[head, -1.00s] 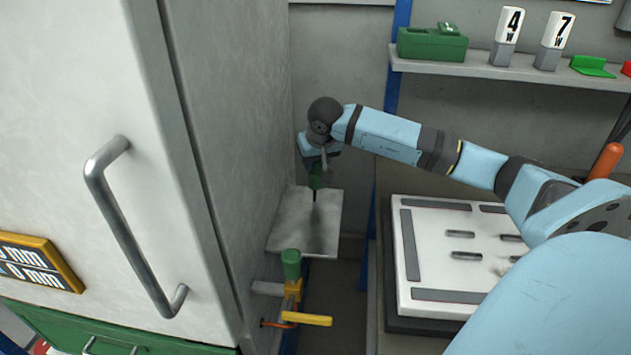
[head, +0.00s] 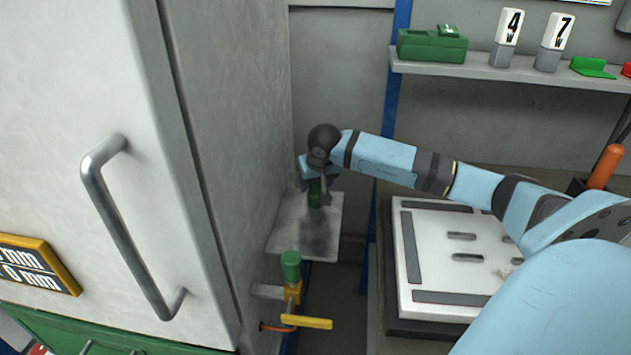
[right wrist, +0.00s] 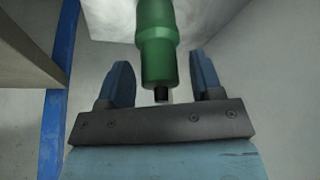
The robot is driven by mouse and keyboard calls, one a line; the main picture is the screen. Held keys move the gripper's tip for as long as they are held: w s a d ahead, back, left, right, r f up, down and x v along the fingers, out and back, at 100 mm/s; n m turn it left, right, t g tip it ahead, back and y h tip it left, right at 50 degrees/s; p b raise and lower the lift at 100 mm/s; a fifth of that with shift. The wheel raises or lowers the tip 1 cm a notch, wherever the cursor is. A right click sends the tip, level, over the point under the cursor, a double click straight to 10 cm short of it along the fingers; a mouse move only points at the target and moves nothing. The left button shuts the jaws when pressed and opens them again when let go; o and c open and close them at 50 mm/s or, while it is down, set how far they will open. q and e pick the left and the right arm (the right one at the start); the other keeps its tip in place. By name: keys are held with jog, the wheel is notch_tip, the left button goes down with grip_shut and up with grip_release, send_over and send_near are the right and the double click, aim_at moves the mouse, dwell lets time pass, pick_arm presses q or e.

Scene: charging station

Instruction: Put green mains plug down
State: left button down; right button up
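The green mains plug (head: 314,194) is at the small grey metal shelf (head: 318,238) beside the cabinet and seems to rest on it. In the right wrist view the plug (right wrist: 158,45) has a dark stub at its near end. My right gripper (head: 318,188) is at the plug. In the right wrist view its two fingers (right wrist: 162,85) stand on either side of the plug, with a gap on both sides, so it is open. The plug's far end is out of that view. My left gripper is not in view.
The tall grey cabinet (head: 228,120) stands close on the left. A green-topped fitting (head: 290,266) with a yellow handle (head: 306,321) is below the shelf. A blue post (head: 391,120) and a bench with a white slotted plate (head: 425,240) are to the right.

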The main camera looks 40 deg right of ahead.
jog(key=shift+r, duration=0.1)
jog(key=shift+r, duration=0.25)
pick_arm(q)
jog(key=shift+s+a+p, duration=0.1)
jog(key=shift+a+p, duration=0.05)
jog(key=shift+p, duration=0.65)
pick_arm(e)
jog(key=v, duration=1.1)
jog(key=shift+r, duration=0.35)
jog(key=shift+s, duration=0.1)
